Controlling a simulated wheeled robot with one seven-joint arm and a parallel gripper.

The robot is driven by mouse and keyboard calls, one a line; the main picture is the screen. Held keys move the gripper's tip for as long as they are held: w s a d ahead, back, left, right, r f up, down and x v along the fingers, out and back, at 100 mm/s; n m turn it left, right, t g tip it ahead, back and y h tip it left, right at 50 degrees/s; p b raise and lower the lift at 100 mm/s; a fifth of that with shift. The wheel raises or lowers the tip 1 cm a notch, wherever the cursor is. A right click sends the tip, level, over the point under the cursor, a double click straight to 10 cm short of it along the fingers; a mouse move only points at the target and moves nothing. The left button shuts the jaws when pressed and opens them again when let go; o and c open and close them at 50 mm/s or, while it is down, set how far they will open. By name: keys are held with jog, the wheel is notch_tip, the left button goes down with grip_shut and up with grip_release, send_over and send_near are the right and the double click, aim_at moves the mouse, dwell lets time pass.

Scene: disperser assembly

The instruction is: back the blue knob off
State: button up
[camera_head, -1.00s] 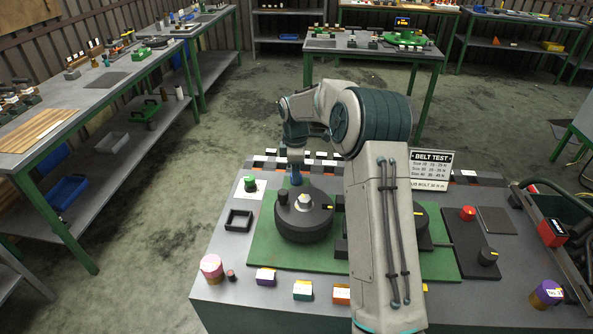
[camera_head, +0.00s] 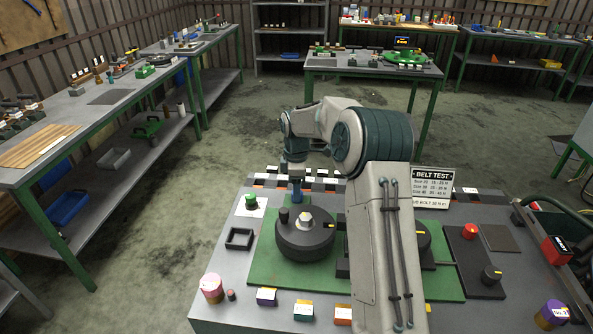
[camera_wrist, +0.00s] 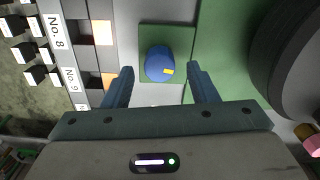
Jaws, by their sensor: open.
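The blue knob (camera_wrist: 160,62), round with a yellow mark on its top, sits on a small green square plate (camera_wrist: 150,33) in the wrist view. My gripper (camera_wrist: 161,80) is open, with one finger on the left and one on the right of the knob in that picture. The fingers look apart from the knob, and I cannot tell their height above it. In the head view my gripper (camera_head: 297,193) points down just behind the large dark wheel (camera_head: 303,248). I cannot make out the knob there.
The dark wheel's edge (camera_wrist: 285,60) is close on the right in the wrist view.

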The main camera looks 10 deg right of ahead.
notch_tip(320, 180, up, 13)
jog(key=shift+b, duration=0.45)
jog(key=s+a+r+m+t, duration=0.15)
jog(key=s+m, duration=0.25)
jog(key=s, duration=0.6)
jog(key=s+d+r+m, duration=0.1)
jog(key=s+r+m, duration=0.25)
jog(key=s, duration=0.55)
jog(key=s+f+m+t, duration=0.1)
jog(key=s+f+m, duration=0.2)
jog(key=s, duration=0.6)
jog(key=s+f+m, duration=0.3)
jog(key=s+m, duration=0.2)
jog(key=s, duration=0.4)
jog(key=shift+d+f+t, duration=0.35)
jog(key=shift+d+f, duration=0.05)
